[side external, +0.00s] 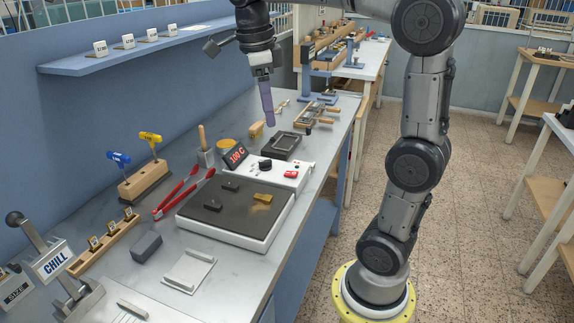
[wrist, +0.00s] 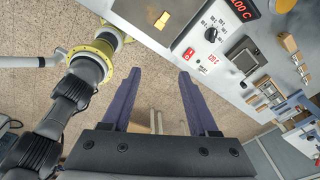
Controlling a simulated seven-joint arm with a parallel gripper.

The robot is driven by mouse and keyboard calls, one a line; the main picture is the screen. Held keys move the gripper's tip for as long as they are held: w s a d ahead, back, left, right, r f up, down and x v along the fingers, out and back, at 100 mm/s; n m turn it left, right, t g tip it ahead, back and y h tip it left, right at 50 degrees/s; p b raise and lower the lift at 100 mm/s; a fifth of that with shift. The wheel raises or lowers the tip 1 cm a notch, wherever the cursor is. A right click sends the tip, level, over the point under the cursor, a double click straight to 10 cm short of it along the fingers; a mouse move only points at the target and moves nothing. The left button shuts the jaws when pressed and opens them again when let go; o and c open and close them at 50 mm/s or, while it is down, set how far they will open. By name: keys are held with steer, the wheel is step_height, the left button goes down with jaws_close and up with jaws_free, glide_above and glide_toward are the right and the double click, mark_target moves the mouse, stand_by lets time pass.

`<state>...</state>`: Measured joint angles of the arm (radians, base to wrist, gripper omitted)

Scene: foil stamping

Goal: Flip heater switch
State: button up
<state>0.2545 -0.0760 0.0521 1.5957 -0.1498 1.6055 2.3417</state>
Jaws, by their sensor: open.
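The heater (side external: 226,233) is a white box with a dark hot plate on the bench. Its white control panel carries a black knob (side external: 265,164) and a red rocker switch (side external: 291,174) near the right end. In the wrist view the red switch (wrist: 189,54) lies up and right of my fingers, beside the knob (wrist: 211,35). My gripper (side external: 269,123) points down, high behind the panel, with its purple fingers apart from everything. In the wrist view my gripper (wrist: 160,74) is open and empty, with floor between the fingertips. Whether the switch is on or off cannot be told.
A red-lit temperature display (side external: 236,156) stands tilted at the panel's left. A gold block (side external: 262,198) and dark pieces lie on the hot plate. Red tongs (side external: 180,195) lie left of it. A dark tray (side external: 284,145) sits behind the panel. Space above the panel is clear.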

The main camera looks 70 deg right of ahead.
steer(key=w+d+f+m+g, duration=0.2)
steer(key=w+d+f+m, duration=0.3)
steer(key=d, duration=0.3)
steer(key=m+g+y, duration=0.1)
steer(key=g+y, duration=0.1)
glide_toward(291, 173)
steer(key=x, duration=0.7)
steer(key=shift+f, duration=0.15)
jaws_close()
